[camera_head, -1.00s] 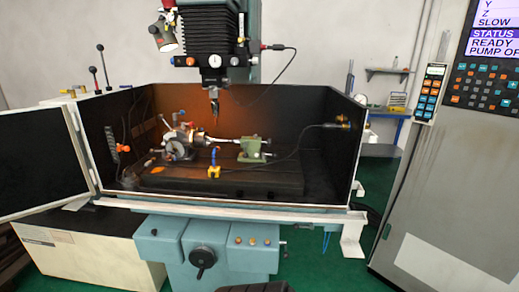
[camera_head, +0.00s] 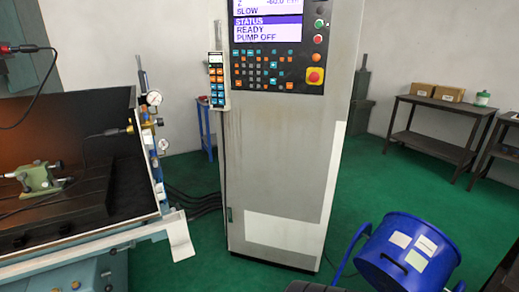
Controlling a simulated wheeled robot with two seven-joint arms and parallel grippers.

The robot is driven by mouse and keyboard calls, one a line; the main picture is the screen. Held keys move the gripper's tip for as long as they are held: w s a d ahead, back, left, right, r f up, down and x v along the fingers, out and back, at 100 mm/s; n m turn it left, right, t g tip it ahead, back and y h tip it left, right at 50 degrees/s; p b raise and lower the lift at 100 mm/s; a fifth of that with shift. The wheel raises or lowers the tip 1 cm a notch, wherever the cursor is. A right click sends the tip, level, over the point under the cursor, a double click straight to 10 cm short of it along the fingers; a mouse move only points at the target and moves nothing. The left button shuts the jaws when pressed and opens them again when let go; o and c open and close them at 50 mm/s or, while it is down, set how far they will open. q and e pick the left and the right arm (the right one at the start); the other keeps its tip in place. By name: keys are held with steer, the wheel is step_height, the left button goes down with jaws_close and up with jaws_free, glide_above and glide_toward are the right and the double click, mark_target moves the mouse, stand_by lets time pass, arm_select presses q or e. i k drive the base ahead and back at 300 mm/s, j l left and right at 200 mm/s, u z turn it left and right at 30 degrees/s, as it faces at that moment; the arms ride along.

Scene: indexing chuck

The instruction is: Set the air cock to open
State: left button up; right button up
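An air line assembly stands on the outer right wall of the machine enclosure, at the left of the view. It has a round white pressure gauge (camera_head: 153,98), brass fittings (camera_head: 131,127) and small blue parts (camera_head: 163,145) below. One of these may be the air cock, but its handle and position are too small to tell. Neither of my grippers is in view.
A grey control cabinet (camera_head: 275,160) stands right of the enclosure (camera_head: 70,105), its screen (camera_head: 267,22) reading PUMP OFF. A blue drum (camera_head: 408,255) is at lower right. Dark tables (camera_head: 440,108) stand behind. Green floor (camera_head: 365,195) is clear between them.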

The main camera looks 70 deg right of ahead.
mark_target(155, 163)
steer(key=z, duration=1.2)
steer(key=i+l+u, duration=0.4)
steer(key=i+l, duration=0.15)
steer(key=l, duration=0.15)
steer(key=i+l+u, duration=0.4)
steer(key=l, duration=0.4)
steer(key=i, duration=0.05)
